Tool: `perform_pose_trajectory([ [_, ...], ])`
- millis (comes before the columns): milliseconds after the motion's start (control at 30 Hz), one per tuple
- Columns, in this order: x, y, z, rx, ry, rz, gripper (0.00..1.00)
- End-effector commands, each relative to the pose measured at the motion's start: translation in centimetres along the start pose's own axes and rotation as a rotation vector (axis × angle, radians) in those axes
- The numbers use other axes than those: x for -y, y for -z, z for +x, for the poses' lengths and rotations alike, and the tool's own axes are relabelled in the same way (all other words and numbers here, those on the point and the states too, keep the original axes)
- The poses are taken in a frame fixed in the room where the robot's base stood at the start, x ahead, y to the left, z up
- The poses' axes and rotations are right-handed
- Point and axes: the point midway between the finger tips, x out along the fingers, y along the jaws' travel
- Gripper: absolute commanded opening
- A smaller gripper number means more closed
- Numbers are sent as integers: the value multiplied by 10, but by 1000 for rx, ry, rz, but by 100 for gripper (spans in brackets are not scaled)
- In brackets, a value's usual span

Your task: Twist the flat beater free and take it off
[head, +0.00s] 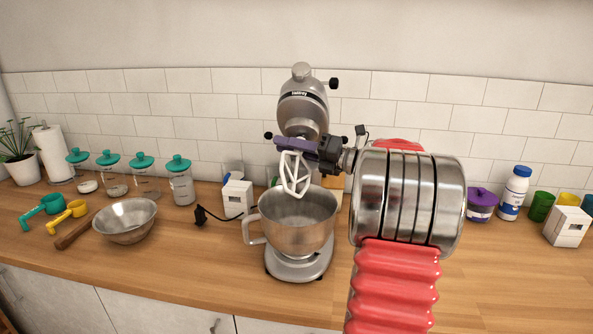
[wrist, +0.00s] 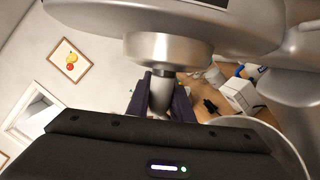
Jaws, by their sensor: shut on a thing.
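The stand mixer (head: 303,108) stands on the counter with its head tilted up. The white flat beater (head: 294,174) hangs below the head, above the steel bowl (head: 290,222). My gripper (head: 284,145) reaches in from the right, with its purple fingers shut on the top of the beater just under the mixer head. In the wrist view my gripper (wrist: 161,100) has one finger on each side of the beater's shaft (wrist: 160,92), right below the mixer's round hub (wrist: 168,50).
A white box (head: 237,198) and a black plug (head: 203,216) lie left of the bowl. A purple-lidded pot (head: 481,204) and white bottle (head: 514,192) stand right. The front counter is clear.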

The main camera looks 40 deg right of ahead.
Motion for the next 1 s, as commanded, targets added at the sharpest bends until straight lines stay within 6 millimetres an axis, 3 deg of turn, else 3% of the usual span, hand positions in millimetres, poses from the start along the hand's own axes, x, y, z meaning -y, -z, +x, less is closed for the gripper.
perform_pose_trajectory([
  [67,1,-1,0,2,-29,8,0],
  [100,1,-1,0,2,-28,8,21],
  [400,0,0,0,1,-28,7,42],
  [767,0,0,-3,0,-28,7,42],
  [1000,1,0,-30,2,-27,7,42],
])
